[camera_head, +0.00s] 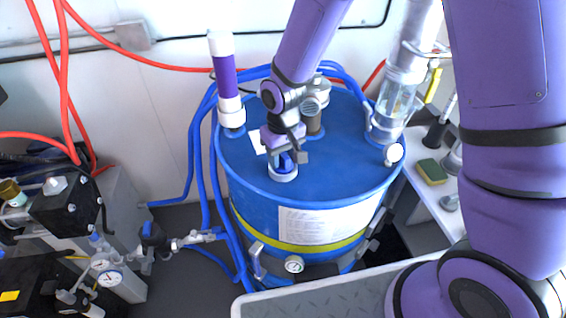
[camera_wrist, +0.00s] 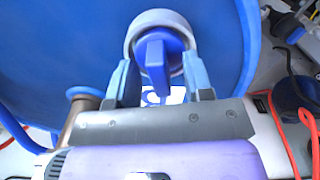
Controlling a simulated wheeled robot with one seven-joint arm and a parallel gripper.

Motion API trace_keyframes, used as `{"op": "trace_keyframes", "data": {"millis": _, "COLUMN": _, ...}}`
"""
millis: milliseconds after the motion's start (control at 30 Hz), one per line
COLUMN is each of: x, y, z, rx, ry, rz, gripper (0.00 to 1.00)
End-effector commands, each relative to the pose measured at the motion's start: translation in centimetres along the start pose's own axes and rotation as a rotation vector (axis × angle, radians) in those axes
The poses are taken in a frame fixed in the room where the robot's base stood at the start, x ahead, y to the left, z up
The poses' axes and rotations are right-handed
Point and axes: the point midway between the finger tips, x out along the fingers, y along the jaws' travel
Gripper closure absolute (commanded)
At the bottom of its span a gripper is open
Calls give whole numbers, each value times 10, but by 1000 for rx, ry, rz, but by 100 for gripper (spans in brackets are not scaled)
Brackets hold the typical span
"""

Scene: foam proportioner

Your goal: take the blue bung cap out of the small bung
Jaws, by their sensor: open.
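The blue bung cap (camera_wrist: 152,55) sits in the small bung, a white ring (camera_wrist: 133,33) on the blue drum's lid. In the head view the bung's white ring (camera_head: 284,177) is near the front of the lid, with the cap (camera_head: 283,160) in it partly hidden by my gripper. My gripper (camera_wrist: 160,68) is open, with one finger on each side of the cap's raised handle. I see gaps between the fingers and the handle. In the head view my gripper (camera_head: 287,155) comes down from above onto the bung.
The blue drum (camera_head: 245,155) also carries a white-and-purple tube (camera_head: 226,80) at left, a clear cylinder (camera_head: 396,95) at right and a small white cap (camera_head: 393,153). A sponge (camera_head: 432,171) lies on the shelf at right. Blue hoses run along the drum's left side.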

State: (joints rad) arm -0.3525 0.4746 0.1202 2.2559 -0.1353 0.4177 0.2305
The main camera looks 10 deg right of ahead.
Motion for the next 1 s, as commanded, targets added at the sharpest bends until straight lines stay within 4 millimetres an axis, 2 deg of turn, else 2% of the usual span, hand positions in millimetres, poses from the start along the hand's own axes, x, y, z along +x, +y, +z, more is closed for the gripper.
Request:
{"op": "trace_keyframes", "data": {"millis": 33, "x": 0, "y": 0, "z": 0, "rx": 0, "ry": 0, "rz": 0, "gripper": 55}}
{"op": "trace_keyframes", "data": {"millis": 233, "x": 0, "y": 0, "z": 0, "rx": 0, "ry": 0, "rz": 0, "gripper": 100}}
{"op": "trace_keyframes", "data": {"millis": 667, "x": -3, "y": 0, "z": -1, "rx": 0, "ry": 1, "rz": 0, "gripper": 100}}
{"op": "trace_keyframes", "data": {"millis": 1000, "x": -24, "y": 1, "z": -7, "rx": 1, "ry": 3, "rz": 0, "gripper": 100}}
